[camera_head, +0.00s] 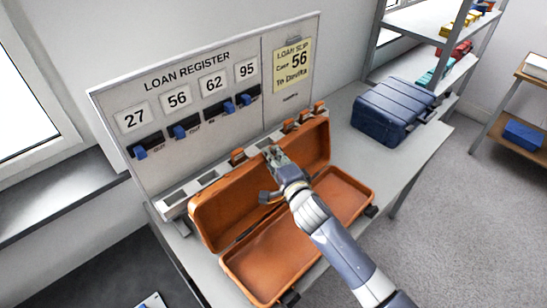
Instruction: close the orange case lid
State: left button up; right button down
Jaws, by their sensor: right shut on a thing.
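The orange case stands open on the table. Its lid (215,212) is raised at the back, and its base (262,268) lies flat in front with an empty-looking inside. Dark latches sit at the base's front corners. My right gripper (273,158) is at the middle of the lid's upper edge, shut on the lid. The fingers and arm hide part of the lid and of the base. My left gripper is not in view.
A loan register board (200,90) with numbers and blue switches stands close behind the case. A closed blue case (393,108) sits to the right on the table (345,155). Shelves (415,25) stand at the back right. Grey floor is open at right.

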jog(key=s+d+f+m+t+y+b, duration=0.1)
jog(key=s+d+t+b, duration=0.5)
jog(key=b, duration=0.7)
jog(key=shift+s+d+f+m+y+b, duration=0.3)
jog(key=shift+s+d+m+y, duration=0.4)
jog(key=shift+s+d+m, duration=0.7)
jog(key=shift+w+d+n, duration=0.15)
jog(key=shift+w+n, duration=0.1)
jog(key=shift+n, duration=0.05)
